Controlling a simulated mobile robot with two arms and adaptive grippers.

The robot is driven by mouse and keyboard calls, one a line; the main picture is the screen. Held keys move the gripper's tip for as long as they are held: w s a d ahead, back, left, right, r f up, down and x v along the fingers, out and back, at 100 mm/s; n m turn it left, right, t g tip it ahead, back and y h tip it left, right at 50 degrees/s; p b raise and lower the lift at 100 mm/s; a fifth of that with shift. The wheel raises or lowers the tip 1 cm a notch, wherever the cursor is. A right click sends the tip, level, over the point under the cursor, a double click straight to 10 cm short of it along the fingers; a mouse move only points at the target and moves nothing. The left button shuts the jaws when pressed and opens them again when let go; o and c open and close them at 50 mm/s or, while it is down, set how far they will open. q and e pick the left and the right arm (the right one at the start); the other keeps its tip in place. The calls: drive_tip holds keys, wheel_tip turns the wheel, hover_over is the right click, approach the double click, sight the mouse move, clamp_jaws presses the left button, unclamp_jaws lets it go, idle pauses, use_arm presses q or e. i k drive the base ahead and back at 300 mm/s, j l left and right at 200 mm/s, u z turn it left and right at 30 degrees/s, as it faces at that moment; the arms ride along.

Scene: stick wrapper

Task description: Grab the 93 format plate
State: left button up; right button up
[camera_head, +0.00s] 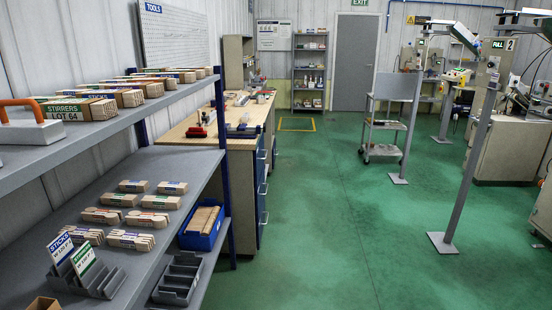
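Two upright plates stand in a slotted grey rack (108,284) at the lower left, on the lower shelf. One is a white plate with a blue band reading "STICKS" (60,249). In front of it and to its right is a white plate with a green band (83,257). Their small print is too small to read, so I cannot tell which, if either, is the 93 format plate. Other slots of this rack look empty. Neither of my grippers is in view.
A second grey slotted rack (177,280) looks empty, beside a blue bin (203,238) of sticks. Stick bundles (130,240) lie behind. The upper shelf (130,117) overhangs, with cartons and an orange-handled grey object (28,128).

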sight(246, 116)
drive_tip(key=i, duration=2.1)
drive_tip(key=i+l+u, duration=0.15)
drive_tip(key=i+u, duration=0.3)
drive_tip(key=i, duration=0.15)
drive_tip(key=i+l+z, duration=0.4)
drive_tip(key=i, duration=0.15)
drive_tip(key=i+l+z, duration=0.15)
drive_tip(key=i+z, duration=0.3)
drive_tip(key=i, duration=1.4)
drive_tip(key=i+l+u, duration=0.1)
drive_tip(key=i+u, duration=0.35)
drive_tip(key=i+l+u, duration=0.15)
drive_tip(key=u, duration=0.25)
drive_tip(key=i+l+u, duration=0.65)
drive_tip(key=u, duration=0.25)
drive_tip(key=l, duration=0.1)
